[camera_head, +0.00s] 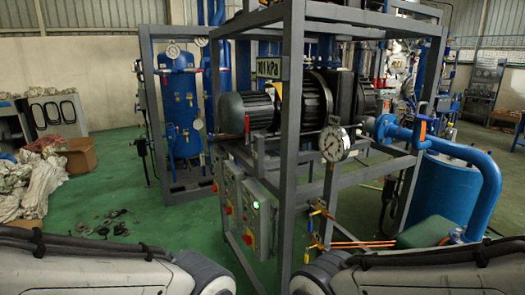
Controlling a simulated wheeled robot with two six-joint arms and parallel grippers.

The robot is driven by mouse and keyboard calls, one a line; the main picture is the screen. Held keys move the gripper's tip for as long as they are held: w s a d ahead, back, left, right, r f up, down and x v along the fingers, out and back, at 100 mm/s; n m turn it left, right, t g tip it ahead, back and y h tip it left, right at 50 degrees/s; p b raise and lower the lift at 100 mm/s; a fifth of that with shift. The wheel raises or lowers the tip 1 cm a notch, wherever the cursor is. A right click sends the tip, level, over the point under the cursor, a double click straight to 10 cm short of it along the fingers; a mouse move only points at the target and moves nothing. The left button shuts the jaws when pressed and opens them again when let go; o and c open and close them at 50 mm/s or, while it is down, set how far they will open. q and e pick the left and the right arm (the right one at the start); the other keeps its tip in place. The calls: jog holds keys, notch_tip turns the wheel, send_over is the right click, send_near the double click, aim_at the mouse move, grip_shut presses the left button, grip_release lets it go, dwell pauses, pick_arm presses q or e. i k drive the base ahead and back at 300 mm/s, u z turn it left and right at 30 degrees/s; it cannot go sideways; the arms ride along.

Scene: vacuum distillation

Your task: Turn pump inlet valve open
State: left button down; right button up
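A grey steel frame (293,110) holds a dark motor and pump unit (305,98). A blue pipe (480,165) curves from the frame's right side down beside a blue tank (440,190). A small orange lever (423,131) shows on this pipe. Small brass valves with orange and yellow handles (319,210) sit low on the frame's front. I cannot tell for sure which one is the pump inlet valve, or its position. My two arms show only as white links at the bottom left and bottom right. Neither gripper is in view.
Cardboard and rags (35,185) lie at left.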

aim_at(247, 117)
jog(key=z, duration=0.3)
jog(key=i, duration=1.3)
jog(key=u, duration=0.6)
